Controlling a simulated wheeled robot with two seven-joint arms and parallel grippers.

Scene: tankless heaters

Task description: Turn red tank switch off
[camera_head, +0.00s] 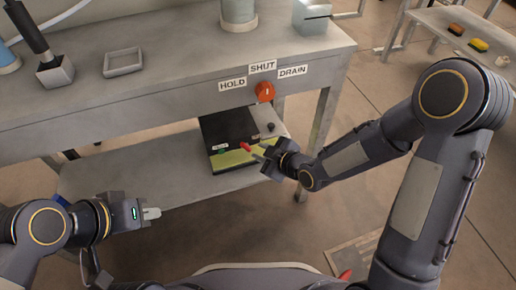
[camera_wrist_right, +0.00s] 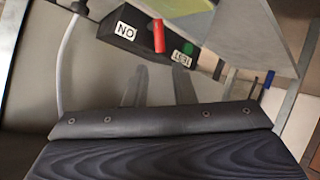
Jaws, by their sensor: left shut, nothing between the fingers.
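The red switch (camera_head: 246,146) is a small lever on the front of a black box with a yellow-green face (camera_head: 232,160), on the lower shelf. In the right wrist view the red switch (camera_wrist_right: 158,36) stands out between an ON label (camera_wrist_right: 125,31), seen upside down, and a green button (camera_wrist_right: 188,48). My right gripper (camera_head: 262,152) is just right of the switch in the head view. In the wrist view its fingers (camera_wrist_right: 157,80) are apart, with the lever beyond the gap; contact cannot be seen. My left gripper (camera_head: 151,213) is shut and empty, before the shelf at left.
Above is a grey metal table (camera_head: 180,72) with an orange knob (camera_head: 265,91) and HOLD, SHUT and DRAIN labels. A table leg (camera_head: 325,110) stands behind my right arm. The lower shelf (camera_head: 130,185) is mostly bare left of the box.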

